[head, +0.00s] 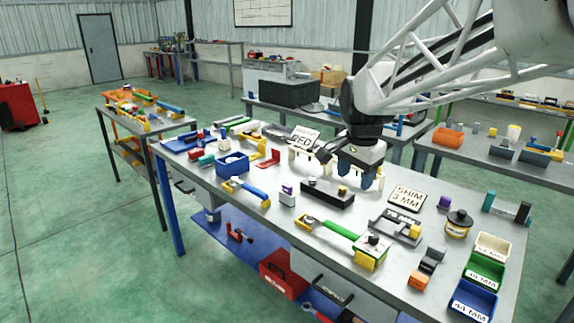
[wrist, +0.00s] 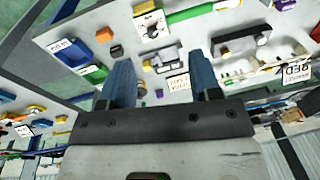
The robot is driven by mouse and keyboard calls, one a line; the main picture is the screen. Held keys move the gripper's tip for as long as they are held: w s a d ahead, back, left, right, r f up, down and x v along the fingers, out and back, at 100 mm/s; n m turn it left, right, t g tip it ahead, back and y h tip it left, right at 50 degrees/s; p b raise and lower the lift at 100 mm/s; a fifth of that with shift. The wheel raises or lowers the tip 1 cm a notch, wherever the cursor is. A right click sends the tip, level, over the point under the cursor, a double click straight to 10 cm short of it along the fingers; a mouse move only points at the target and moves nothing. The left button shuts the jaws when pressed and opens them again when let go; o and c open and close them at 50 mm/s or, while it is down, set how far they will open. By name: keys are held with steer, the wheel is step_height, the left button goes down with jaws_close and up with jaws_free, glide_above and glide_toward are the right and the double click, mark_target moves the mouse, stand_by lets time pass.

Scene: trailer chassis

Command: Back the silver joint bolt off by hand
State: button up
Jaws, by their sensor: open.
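My gripper (head: 366,180) hangs above the middle of the bench, its two blue fingers pointing down. It is open and empty. In the wrist view the fingers (wrist: 160,72) are spread wide apart, with bench top between them. A black block (head: 326,195) lies on the bench just left of my gripper and also shows in the wrist view (wrist: 240,42). It carries a brass-coloured knob (head: 342,190) at one end. A small pale, silvery cylinder (wrist: 262,40) shows at an end of the block in the wrist view. I cannot tell surely whether it is the silver joint bolt.
A grey bracket fixture (head: 398,226) and a "SHIM 3 MM" sign (head: 405,197) lie right of the block. A green-handled tool (head: 338,229) lies in front. Labelled bins (head: 472,300) stand at the right front corner. A blue bin (head: 232,165) stands at left.

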steer(key=w+f+m, duration=0.1)
steer(key=w+m, duration=0.3)
steer(key=w, duration=0.9)
steer(key=m+g, duration=0.2)
steer(key=m, duration=1.1)
glide_above(314, 179)
step_height(314, 179, down, 17)
steer(key=shift+s+f, duration=0.1)
steer(key=shift+f, duration=0.1)
steer(key=shift+f, duration=0.15)
steer(key=shift+f, duration=3.75)
steer(key=shift+c, duration=0.3)
steer(key=c, duration=0.9)
steer(key=shift+o, duration=0.2)
